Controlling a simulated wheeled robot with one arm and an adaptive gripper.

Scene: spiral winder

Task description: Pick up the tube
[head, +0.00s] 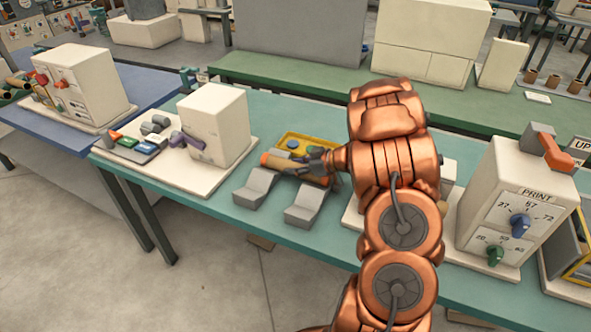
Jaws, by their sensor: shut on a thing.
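A brown-orange tube (283,164) lies roughly level above the teal table, its left end showing. My gripper (318,165) is shut on the tube near its middle or right part. The tube's right part is partly hidden behind the fingers and my copper arm. Two grey angled cradles (256,188) stand on the table just in front of the tube. I cannot tell how far the tube is above the table.
A yellow tray (296,137) with blue and grey parts lies behind the tube. A white machine (213,124) with colored buttons stands left. A white PRINT box (510,206) with dials stands right.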

